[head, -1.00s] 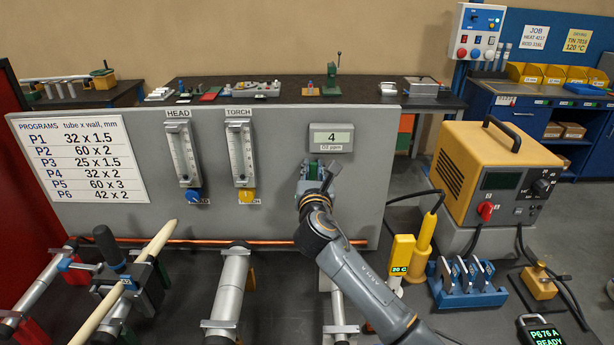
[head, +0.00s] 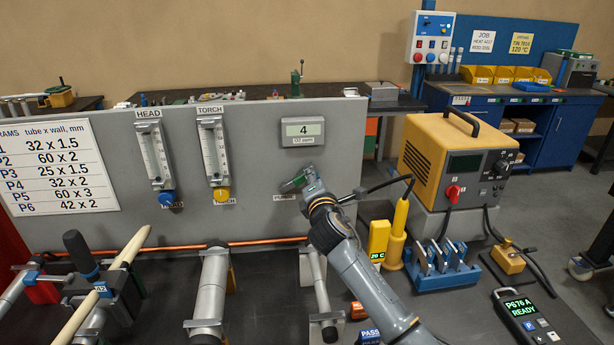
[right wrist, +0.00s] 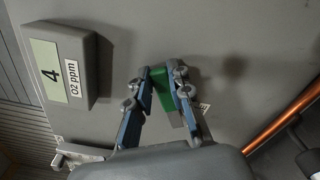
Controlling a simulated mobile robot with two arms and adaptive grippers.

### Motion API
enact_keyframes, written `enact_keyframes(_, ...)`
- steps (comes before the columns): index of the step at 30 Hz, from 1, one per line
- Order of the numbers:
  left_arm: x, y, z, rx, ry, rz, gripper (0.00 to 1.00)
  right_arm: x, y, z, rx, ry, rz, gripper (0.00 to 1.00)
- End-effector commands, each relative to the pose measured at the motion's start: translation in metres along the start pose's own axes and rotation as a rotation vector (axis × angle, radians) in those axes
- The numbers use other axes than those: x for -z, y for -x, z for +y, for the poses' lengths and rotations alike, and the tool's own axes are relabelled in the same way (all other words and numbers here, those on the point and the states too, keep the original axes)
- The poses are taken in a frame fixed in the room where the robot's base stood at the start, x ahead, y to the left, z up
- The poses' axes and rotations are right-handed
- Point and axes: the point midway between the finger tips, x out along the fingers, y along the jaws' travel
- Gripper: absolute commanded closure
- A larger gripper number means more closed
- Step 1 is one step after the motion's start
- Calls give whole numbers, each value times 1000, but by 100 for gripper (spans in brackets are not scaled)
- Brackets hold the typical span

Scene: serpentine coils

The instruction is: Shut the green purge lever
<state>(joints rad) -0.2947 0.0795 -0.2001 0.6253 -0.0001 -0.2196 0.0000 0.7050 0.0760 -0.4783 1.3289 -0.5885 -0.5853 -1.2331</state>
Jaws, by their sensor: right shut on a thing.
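The green purge lever (head: 291,185) is on the grey panel below the oxygen display, beside its label. It slants down to the left in the head view. My right gripper (head: 301,180) is at the panel, closed around the lever. In the right wrist view the green lever (right wrist: 163,92) sits between the two blue-grey fingers of the gripper (right wrist: 164,78), which partly hide it. My left gripper is not in view.
The oxygen display (head: 303,131) reads 4 and juts out just above the gripper. The HEAD flowmeter (head: 154,155) and TORCH flowmeter (head: 213,150) stand to the left. A copper tube (head: 265,241) runs below. A yellow power unit (head: 458,160) stands to the right.

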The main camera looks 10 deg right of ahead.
Motion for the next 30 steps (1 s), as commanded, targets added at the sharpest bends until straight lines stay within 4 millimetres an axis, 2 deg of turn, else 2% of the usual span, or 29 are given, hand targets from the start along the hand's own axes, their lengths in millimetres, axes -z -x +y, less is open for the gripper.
enact_keyframes(3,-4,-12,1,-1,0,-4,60,3,0,-14,2,-113,1,100)
enact_keyframes(15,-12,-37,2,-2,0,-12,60,10,0,-38,2,-422,1,100)
enact_keyframes(30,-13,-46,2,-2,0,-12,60,14,0,-46,1,-561,1,100)
